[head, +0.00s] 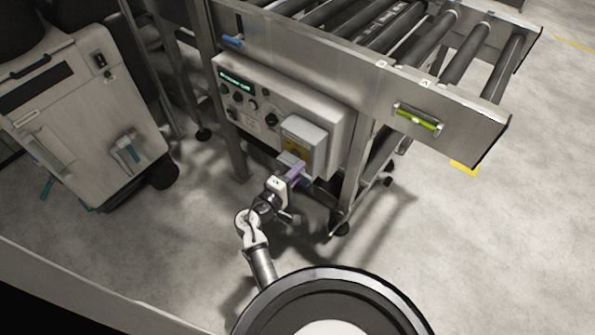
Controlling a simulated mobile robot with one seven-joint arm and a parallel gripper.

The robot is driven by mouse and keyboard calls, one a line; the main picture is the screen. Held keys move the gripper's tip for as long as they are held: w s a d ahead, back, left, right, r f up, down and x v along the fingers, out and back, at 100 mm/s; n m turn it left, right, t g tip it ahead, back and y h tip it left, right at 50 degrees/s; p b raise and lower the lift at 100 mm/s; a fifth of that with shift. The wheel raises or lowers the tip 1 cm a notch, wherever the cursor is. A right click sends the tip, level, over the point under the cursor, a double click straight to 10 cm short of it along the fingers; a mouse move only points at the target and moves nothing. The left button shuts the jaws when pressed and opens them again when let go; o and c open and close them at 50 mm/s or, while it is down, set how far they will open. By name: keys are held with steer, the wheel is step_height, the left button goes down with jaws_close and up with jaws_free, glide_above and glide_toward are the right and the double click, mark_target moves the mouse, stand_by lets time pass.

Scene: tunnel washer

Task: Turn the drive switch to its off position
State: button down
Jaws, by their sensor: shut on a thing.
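A control panel (262,108) is mounted on the side of the roller conveyor. A grey box with a yellow label (304,141) sticks out from its right part. My gripper (292,164) is at the lower front of this box, coming from below. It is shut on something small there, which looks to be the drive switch. The fingers hide the switch, so its handle and position cannot be read. Several dark round knobs and a green-lit display (237,80) are on the panel's left part, clear of my gripper.
The conveyor (345,45) overhangs the panel, with a blue handle (232,41) and a green level gauge (417,118) on its side. Conveyor legs stand beside the panel. A grey wheeled machine (85,110) stands at left. Bare floor lies at right.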

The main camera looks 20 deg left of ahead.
steer(key=c, duration=1.2)
jaws_free()
steer(key=shift+c, duration=0.2)
steer(key=b+v, duration=0.3)
steer(key=v, duration=1)
steer(key=shift+s, duration=0.4)
steer(key=shift+a+r, duration=0.1)
